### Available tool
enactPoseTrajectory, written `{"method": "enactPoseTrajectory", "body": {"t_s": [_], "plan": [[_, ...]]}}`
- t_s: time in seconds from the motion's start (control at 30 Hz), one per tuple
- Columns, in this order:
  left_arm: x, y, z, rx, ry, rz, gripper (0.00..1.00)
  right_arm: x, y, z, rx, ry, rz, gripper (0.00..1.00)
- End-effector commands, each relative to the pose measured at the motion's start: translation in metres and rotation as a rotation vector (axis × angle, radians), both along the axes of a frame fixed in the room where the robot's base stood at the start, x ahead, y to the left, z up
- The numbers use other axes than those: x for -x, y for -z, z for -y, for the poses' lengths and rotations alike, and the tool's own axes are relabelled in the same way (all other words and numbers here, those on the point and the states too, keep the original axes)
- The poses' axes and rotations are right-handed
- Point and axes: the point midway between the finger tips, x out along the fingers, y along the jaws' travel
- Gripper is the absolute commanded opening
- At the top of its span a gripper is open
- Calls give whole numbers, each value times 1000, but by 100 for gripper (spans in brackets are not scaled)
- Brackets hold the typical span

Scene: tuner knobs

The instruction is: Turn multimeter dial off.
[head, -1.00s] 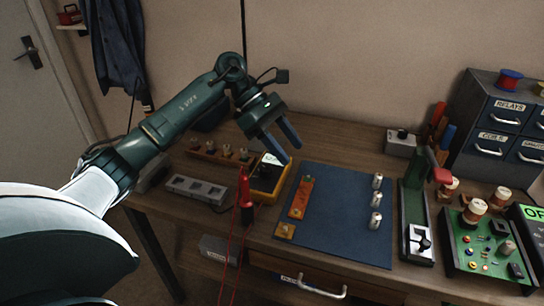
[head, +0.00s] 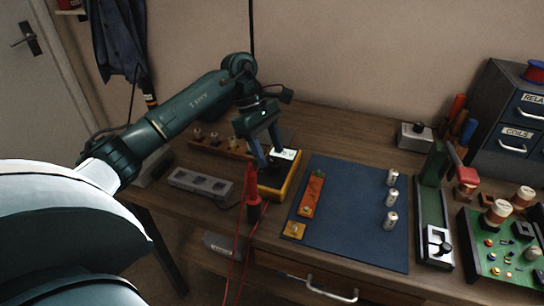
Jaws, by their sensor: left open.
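The multimeter (head: 293,186) is a yellow-edged box with a dark face and a pale lit display (head: 284,155). It sits on the bench left of the blue mat. My left gripper (head: 271,158) is open, its fingers pointing down over the multimeter's upper left part. The fingers and their shadow cover part of the face. The dial cannot be made out, and I cannot tell if a finger touches it. My right gripper is not in view.
Red and black probes (head: 253,197) with red leads hang in front of the multimeter. A power strip (head: 201,184) lies to the left. The blue mat (head: 345,235) holds several metal cylinders and an orange strip. A green lever press (head: 432,215) stands further right.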

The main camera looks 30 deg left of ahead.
Motion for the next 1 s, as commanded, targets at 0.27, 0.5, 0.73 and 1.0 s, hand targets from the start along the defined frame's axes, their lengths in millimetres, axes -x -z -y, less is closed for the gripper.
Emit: {"method": "enactPoseTrajectory", "body": {"t_s": [0.27,0.5,0.73,1.0], "plan": [[0,22,9,0,1,1,50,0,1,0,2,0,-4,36],[0,23,10,0,-1,2,50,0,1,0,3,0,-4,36],[0,22,9,0,-1,2,34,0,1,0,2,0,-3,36],[0,22,9,0,0,1,12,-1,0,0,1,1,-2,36]]}}
